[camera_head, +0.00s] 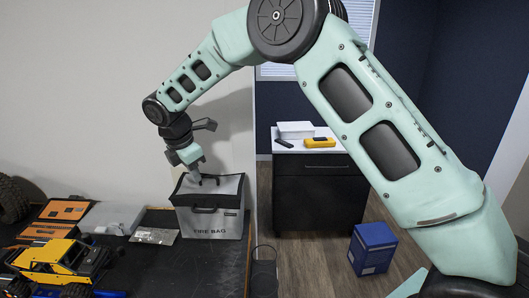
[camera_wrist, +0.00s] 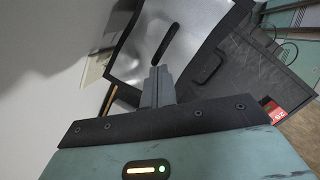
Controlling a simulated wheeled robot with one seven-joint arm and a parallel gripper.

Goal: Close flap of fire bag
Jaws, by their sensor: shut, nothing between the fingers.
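The fire bag (camera_head: 212,224) is a grey box-shaped bag with black trim and the words "FIRE BAG" on its front. It stands upright at the right end of the black bench. Its silvery flap (camera_head: 228,184) shows at the top, with a dark handle by it. My gripper (camera_head: 197,177) is shut and empty, pointing down at the top of the bag. In the wrist view my gripper's fingers (camera_wrist: 157,74) are together just in front of the silvery flap (camera_wrist: 150,45), which has a dark slot-like handle. I cannot tell whether the fingertips touch it.
A yellow crawler (camera_head: 58,262), an orange tool case (camera_head: 65,210) and a silvery packet (camera_head: 155,236) lie on the bench to the left. A wall stands close behind the bag. A dark cabinet (camera_head: 315,195) and a blue box (camera_head: 372,248) are to the right.

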